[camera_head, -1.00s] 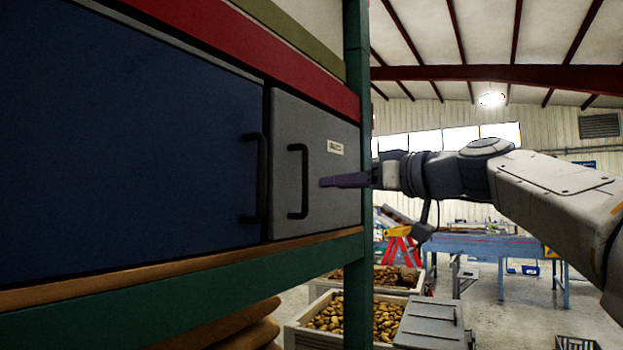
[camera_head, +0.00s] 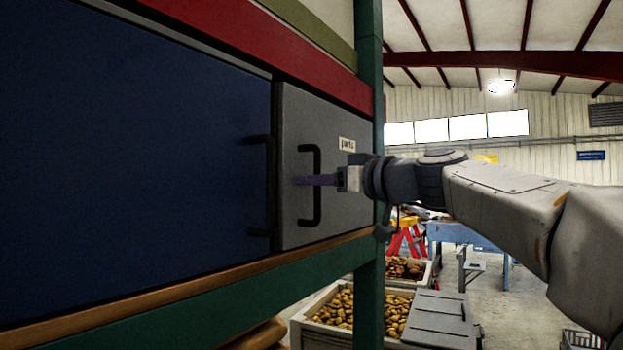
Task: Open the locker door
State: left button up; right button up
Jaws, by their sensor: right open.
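The locker has two doors side by side. The wide blue door (camera_head: 130,150) fills the left, with a dark vertical handle (camera_head: 270,185) at its right edge. The smaller grey door (camera_head: 340,205) is to its right, with a black vertical bar handle (camera_head: 316,215) and a small label reading "parts" (camera_head: 347,145). Both doors look shut. My right gripper (camera_head: 304,180) reaches in from the right, its purple fingers open at the middle of the grey door's handle. Whether the fingers straddle or touch the bar is hard to see. My left gripper is out of view.
A green post (camera_head: 369,305) stands at the right of the doors, close to my right arm. A green rail (camera_head: 190,297) with a wooden edge runs below. A crate of potatoes (camera_head: 304,335) and a grey lid-like box (camera_head: 440,318) stand lower right.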

grip_shut()
dwell(1.4)
